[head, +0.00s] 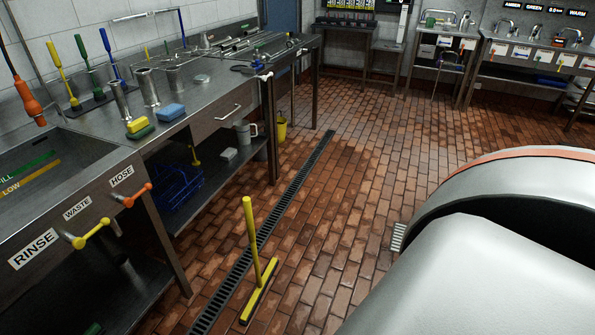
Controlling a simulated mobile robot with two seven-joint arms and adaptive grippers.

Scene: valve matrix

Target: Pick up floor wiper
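A yellow floor wiper (251,240) stands on the brick floor in the middle of the head view. Its handle is nearly upright, leaning slightly, with the top end towards the left. Its yellow head (259,292) with a dark strip lies on the floor just right of the drain grating. Nothing touches the handle. Neither of my grippers is in view. A large pale rounded body with an orange edge fills the lower right.
A dark drain channel (290,192) runs across the floor beside the wiper. A steel sink bench (72,208) with an orange handle (137,194) and a yellow handle (92,232) lines the left. Several benches stand at the back. Brick floor (370,150) is open between.

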